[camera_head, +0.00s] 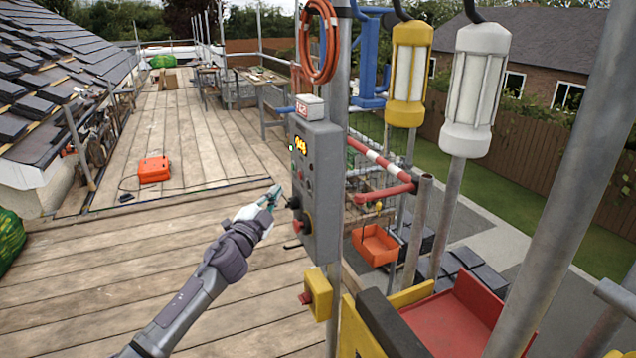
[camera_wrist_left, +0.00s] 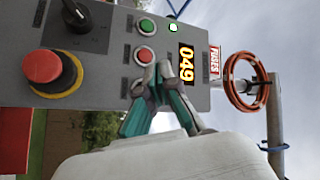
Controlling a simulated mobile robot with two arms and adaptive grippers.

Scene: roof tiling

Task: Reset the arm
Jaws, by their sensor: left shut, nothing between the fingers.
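My left gripper (camera_head: 271,196) reaches in from the lower left in the head view, beside the front of a grey control box (camera_head: 318,180) on a pole. It is shut and empty. In the left wrist view, its teal fingertips (camera_wrist_left: 153,80) are close to the box's red button (camera_wrist_left: 144,56); I cannot tell whether they touch it. My right gripper is not in view.
A coiled orange hose (camera_head: 318,40) hangs above the box. A yellow box with a red button (camera_head: 317,292) is below it. Wooden deck boards lie free to the left, with an orange case (camera_head: 154,169) and a cable. Metal poles and a red platform (camera_head: 470,312) are at right.

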